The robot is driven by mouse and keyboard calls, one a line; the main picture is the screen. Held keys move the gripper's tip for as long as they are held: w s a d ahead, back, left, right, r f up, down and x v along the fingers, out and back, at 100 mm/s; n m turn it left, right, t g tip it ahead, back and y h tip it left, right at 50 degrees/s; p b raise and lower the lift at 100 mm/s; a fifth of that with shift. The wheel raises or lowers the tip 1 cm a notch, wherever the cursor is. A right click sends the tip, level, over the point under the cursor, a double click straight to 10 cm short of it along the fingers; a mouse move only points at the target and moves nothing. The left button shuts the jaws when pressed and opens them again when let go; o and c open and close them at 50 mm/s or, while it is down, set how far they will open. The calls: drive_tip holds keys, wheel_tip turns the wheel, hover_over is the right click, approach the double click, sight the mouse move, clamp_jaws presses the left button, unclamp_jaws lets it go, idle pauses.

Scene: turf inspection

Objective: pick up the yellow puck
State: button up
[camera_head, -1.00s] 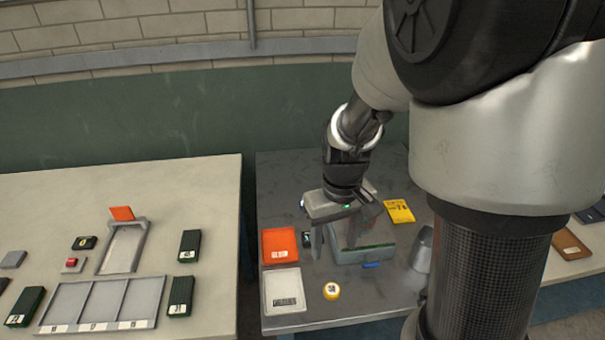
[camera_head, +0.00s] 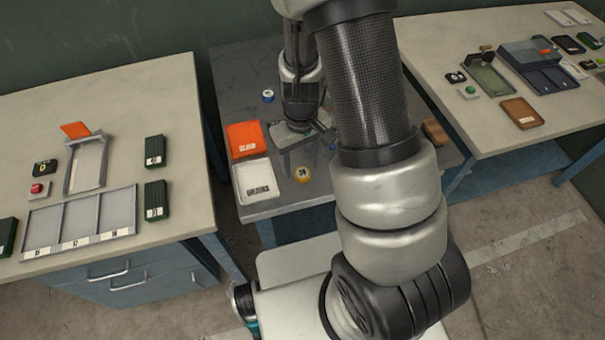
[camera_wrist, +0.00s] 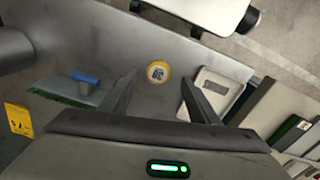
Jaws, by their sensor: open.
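The yellow puck (camera_head: 302,174) lies on the dark grey table (camera_head: 228,82), right of the white tray and nearer the front edge. It has a pale label with dark marks on top. In the wrist view the puck (camera_wrist: 157,72) shows around the gap between the fingertips, apart from both fingers. My gripper (camera_wrist: 157,82) is open and empty, its two fingers on either side of the puck in the picture.
A white tray (camera_head: 258,192) and an orange tray (camera_head: 244,140) stand left of the puck. A brush with a blue handle (camera_wrist: 86,77) and a yellow card (camera_wrist: 18,119) lie left in the wrist view. Pale tables stand at left (camera_head: 110,100) and right (camera_head: 450,50).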

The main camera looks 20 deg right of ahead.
sight(302, 172)
drive_tip(key=f, duration=0.3)
drive_tip(key=shift+w+d+f, duration=0.1)
drive_tip(key=shift+w+f, duration=0.1)
drive_tip(key=shift+f, duration=0.15)
drive_tip(key=c, duration=1.1)
drive_tip(key=shift+r, duration=0.1)
